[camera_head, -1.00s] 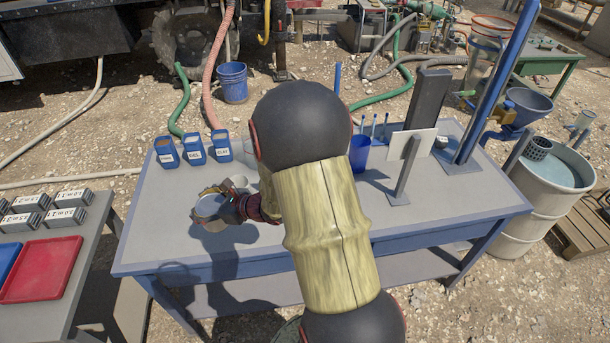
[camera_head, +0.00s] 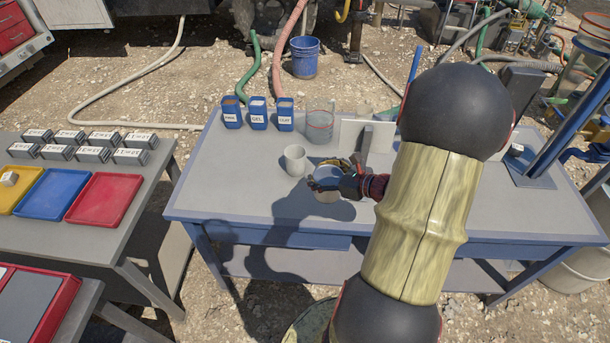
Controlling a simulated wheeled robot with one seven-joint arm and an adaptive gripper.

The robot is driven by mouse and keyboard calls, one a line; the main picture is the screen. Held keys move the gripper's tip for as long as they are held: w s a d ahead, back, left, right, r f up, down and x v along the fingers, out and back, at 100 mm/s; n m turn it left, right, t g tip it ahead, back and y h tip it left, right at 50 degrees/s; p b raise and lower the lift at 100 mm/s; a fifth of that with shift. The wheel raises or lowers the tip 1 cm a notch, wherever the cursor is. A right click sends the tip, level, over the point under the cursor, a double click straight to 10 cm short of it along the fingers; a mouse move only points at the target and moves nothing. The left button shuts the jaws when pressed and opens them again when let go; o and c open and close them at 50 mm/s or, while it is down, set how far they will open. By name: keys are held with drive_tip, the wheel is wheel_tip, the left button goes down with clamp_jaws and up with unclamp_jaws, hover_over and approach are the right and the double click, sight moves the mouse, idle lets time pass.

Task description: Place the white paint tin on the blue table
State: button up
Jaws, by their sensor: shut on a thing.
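The white paint tin (camera_head: 327,196) is in my gripper (camera_head: 330,184), low over the grey top of the blue table (camera_head: 235,193). My gripper is shut on it, with its fingers at the tin's upper part. The arm comes in from the right and hides part of the tabletop. I cannot tell whether the tin's base touches the table. A pale mug (camera_head: 295,160) stands just left of and behind the tin.
Blue labelled containers (camera_head: 257,113), a clear beaker (camera_head: 320,126) and a white panel (camera_head: 366,135) stand along the back. The tabletop's left front is clear. A side table (camera_head: 135,222) with coloured trays and grey blocks stands left.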

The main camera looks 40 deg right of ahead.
drive_tip(key=shift+w+a+f+b, duration=0.35)
drive_tip(key=shift+w+f+b, duration=0.75)
drive_tip(key=shift+w+f, duration=1.05)
drive_tip(key=shift+w+a+f+b, duration=0.3)
drive_tip(key=shift+w+f+b, duration=0.85)
drive_tip(key=shift+w+f, duration=0.95)
drive_tip(key=shift+w+a+f+b, duration=0.35)
drive_tip(key=shift+w+f+b, duration=0.75)
drive_tip(key=shift+w+f, duration=1.05)
drive_tip(key=shift+r, duration=0.1)
drive_tip(key=o, duration=1.8)
